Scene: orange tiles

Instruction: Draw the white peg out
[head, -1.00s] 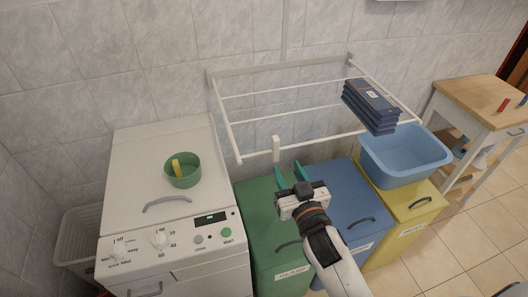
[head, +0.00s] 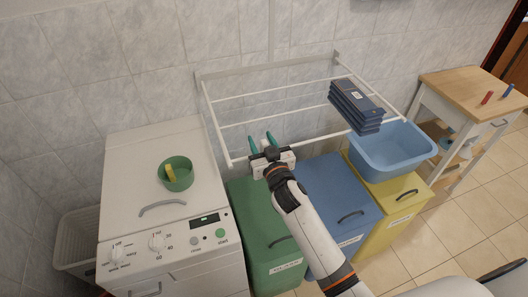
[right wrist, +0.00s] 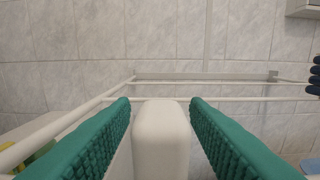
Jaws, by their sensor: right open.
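The white peg (right wrist: 161,135) stands between the green fingers of my right gripper (right wrist: 160,108) in the right wrist view. A gap shows on each side of the peg. My left gripper is in neither view.
Dark blue folded cloths (head: 355,108) lie on the rack's right side. Below are a green bin (head: 250,215), a blue bin (head: 335,190) and a blue basin (head: 390,155) on a yellow bin (head: 405,190). A green bowl (head: 176,183) stands on the white washer (head: 130,165) at left.

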